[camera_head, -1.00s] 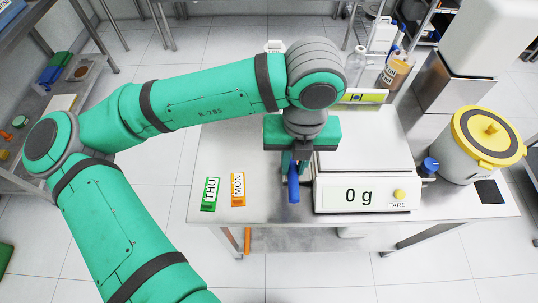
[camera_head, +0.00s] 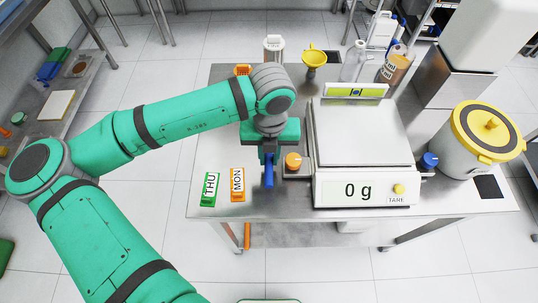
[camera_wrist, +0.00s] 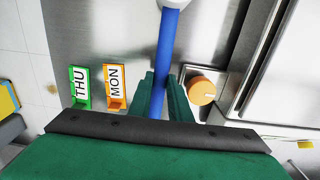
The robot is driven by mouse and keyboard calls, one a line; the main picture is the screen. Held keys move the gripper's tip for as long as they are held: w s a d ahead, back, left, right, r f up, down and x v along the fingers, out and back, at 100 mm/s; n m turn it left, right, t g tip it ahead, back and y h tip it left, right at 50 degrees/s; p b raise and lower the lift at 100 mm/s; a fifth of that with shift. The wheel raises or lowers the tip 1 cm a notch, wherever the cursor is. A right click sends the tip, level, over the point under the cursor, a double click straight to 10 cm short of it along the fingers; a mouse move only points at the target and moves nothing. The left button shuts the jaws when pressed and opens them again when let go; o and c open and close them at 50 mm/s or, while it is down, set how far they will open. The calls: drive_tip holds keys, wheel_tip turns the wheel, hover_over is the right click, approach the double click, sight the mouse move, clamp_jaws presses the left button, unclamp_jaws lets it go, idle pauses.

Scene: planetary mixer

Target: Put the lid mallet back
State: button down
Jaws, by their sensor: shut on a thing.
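My gripper (camera_head: 268,151) is shut on the blue handle of the mallet (camera_head: 269,174), left of the scale and above the steel table. In the wrist view the handle (camera_wrist: 164,45) stands between my green fingers (camera_wrist: 164,88). A pale grey-white end of the mallet (camera_wrist: 175,3) shows at the top edge, partly cut off. In the head view much of the mallet is hidden by my gripper. The place where the mallet belongs cannot be told for certain.
A scale (camera_head: 360,135) reading 0 g and an orange-capped item (camera_head: 293,162) stand to the right. THU (camera_head: 210,188) and MON (camera_head: 237,185) cards lie left. A yellow funnel (camera_head: 313,60) and white canister (camera_head: 273,46) stand behind. A yellow-lidded pot (camera_head: 465,150) is at right.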

sight(270, 160)
drive_tip(key=c, duration=1.6)
unclamp_jaws()
drive_tip(key=shift+s+f, duration=0.1)
drive_tip(key=shift+c, duration=0.2)
wheel_tip(270, 160, up, 12)
drive_tip(key=shift+d, duration=0.15)
